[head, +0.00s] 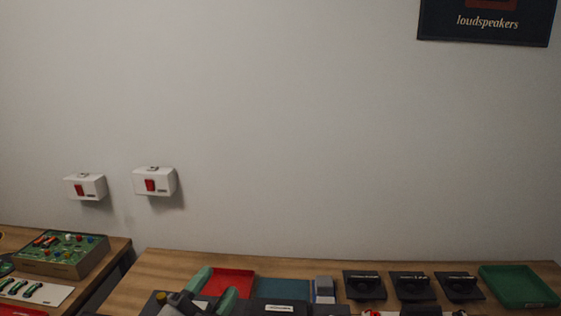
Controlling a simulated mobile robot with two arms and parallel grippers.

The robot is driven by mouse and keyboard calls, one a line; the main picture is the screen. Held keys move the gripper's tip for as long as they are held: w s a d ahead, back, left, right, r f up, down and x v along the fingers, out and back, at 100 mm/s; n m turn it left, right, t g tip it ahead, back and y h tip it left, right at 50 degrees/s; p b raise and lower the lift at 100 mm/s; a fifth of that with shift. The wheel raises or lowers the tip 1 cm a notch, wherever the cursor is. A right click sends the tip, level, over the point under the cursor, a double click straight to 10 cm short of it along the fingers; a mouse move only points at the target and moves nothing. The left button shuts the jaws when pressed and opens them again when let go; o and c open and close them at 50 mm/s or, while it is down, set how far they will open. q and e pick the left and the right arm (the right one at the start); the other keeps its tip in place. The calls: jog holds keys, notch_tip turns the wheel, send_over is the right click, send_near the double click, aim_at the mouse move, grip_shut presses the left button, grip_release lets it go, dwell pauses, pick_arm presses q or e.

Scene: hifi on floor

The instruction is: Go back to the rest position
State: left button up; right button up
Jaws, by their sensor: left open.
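My left gripper (217,284) is at the bottom of the head view, left of centre. Its two green fingers stand apart with nothing seen between them, so it is open and empty. The fingers show in front of a red tray (232,278) on the wooden workbench (180,265). I cannot tell how far above the bench they are. My right gripper is not seen.
Right of the red tray are a blue mat (283,290), a small grey-and-blue object (324,289), three black holders (365,284) and a green tray (518,286). A second bench (110,250) at left bears a green board (62,250). Two white boxes (154,181) hang on the wall.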

pick_arm(q)
jog(key=s+a+f+n+g+y, duration=0.3)
jog(key=a+f+n+y, duration=0.1)
jog(key=f+n+y, duration=0.3)
jog(key=s+a+f+n+g+y, duration=0.35)
jog(key=a+f+n+y, duration=0.2)
jog(key=f, duration=0.25)
jog(key=s+f+n+g, duration=0.1)
jog(key=s+f+g, duration=0.4)
jog(key=s, duration=0.4)
jog(key=s+f+n+g, duration=0.2)
jog(key=s+f+g, duration=0.3)
jog(key=s, duration=0.4)
notch_tip(320, 180, down, 33)
jog(key=s+b, duration=0.1)
jog(key=b, duration=0.5)
jog(key=s+a+f+g+b, duration=0.2)
jog(key=s+f+b, duration=0.2)
jog(key=s+f, duration=1.1)
notch_tip(320, 180, down, 4)
jog(key=shift+s+a+f+h, duration=0.1)
jog(key=shift+s+a+h, duration=0.25)
jog(key=shift+s+a, duration=0.05)
